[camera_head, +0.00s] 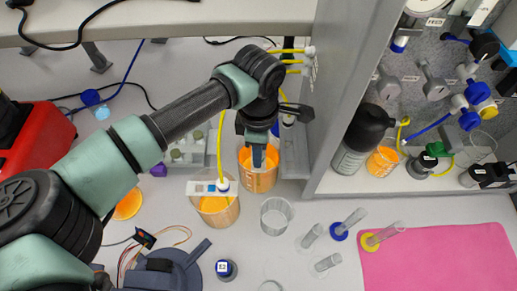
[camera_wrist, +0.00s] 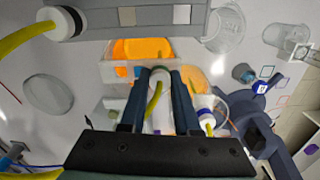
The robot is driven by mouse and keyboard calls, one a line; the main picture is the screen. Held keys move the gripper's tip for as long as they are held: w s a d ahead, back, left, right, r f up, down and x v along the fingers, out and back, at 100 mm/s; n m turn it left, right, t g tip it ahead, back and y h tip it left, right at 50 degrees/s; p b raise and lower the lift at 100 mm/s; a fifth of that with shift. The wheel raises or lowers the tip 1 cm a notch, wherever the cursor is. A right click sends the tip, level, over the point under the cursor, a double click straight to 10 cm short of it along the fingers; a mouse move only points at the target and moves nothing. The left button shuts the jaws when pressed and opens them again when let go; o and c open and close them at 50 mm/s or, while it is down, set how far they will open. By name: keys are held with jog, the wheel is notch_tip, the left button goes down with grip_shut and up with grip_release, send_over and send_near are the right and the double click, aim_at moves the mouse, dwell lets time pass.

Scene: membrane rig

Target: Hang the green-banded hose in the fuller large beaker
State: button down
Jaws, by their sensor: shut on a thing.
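In the head view, two large beakers hold orange liquid: a nearer one (camera_head: 216,221) and one behind it to the right (camera_head: 257,184). The liquid in the far beaker looks higher. My gripper (camera_head: 264,162) points down at the far beaker's mouth. In the wrist view, my gripper (camera_wrist: 160,76) is shut on a pale hose end (camera_wrist: 160,114) with yellow tubing and a faint greenish rim. I cannot tell whether its tip is inside the beaker; the fingers hide it. Another yellow hose (camera_head: 220,150) with a blue-banded white end hangs at the nearer beaker.
A clear empty beaker (camera_head: 277,216) stands right of the nearer beaker. A grey cabinet wall (camera_head: 340,90) rises close to the right of my gripper. A shelf (camera_head: 170,14) overhangs the back.

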jog(key=c, duration=0.6)
grip_release()
jog(key=shift+o, duration=0.2)
notch_tip(320, 180, up, 13)
jog(key=b, duration=0.3)
jog(key=shift+b, duration=0.3)
jog(key=shift+f, duration=0.1)
